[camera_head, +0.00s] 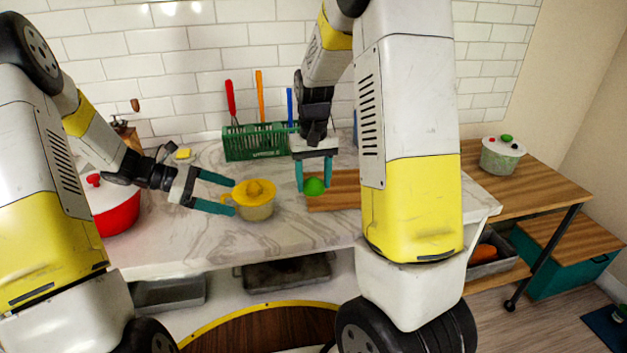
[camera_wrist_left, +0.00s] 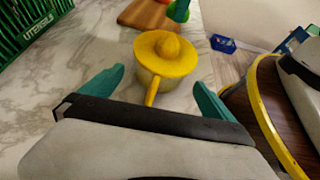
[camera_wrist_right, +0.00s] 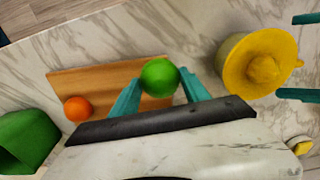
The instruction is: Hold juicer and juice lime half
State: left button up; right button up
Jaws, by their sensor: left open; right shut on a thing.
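The juicer (camera_head: 254,201) has a yellow top with a reamer cone over a beige cup and stands upright on the marble counter. My left gripper (camera_head: 233,196) is open, its teal fingers pointing at the juicer's left side. In the left wrist view the juicer (camera_wrist_left: 163,58) lies just beyond and between the fingertips, its yellow handle toward the gripper. My right gripper (camera_head: 315,182) points down and is shut on the green lime half (camera_head: 314,186), right of the juicer. In the right wrist view the lime (camera_wrist_right: 160,77) sits between the fingertips, above the cutting board's edge.
A wooden cutting board (camera_head: 333,190) with an orange fruit (camera_wrist_right: 78,108) lies to the right. A green utensil basket (camera_head: 254,141) stands behind the juicer. A red pot (camera_head: 112,206) stands at the left. The counter before the juicer is clear.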

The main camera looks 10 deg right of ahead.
aim_at(244, 200)
pick_arm(q)
jog(key=shift+x, duration=2.85)
jog(key=c, duration=0.6)
jog(key=shift+c, duration=0.2)
pick_arm(e)
jog(key=shift+a, duration=0.1)
jog(key=a+r, duration=0.3)
jog(key=a, duration=0.2)
jog(key=w+a+r, duration=0.1)
jog(key=a+r, duration=0.2)
jog(key=a, duration=0.2)
jog(key=w+a+r, duration=0.1)
jog(key=a+r, duration=0.2)
jog(key=a, duration=0.2)
jog(key=shift+a+r, duration=0.1)
jog(key=shift+r, duration=0.1)
jog(key=shift+f, duration=3)
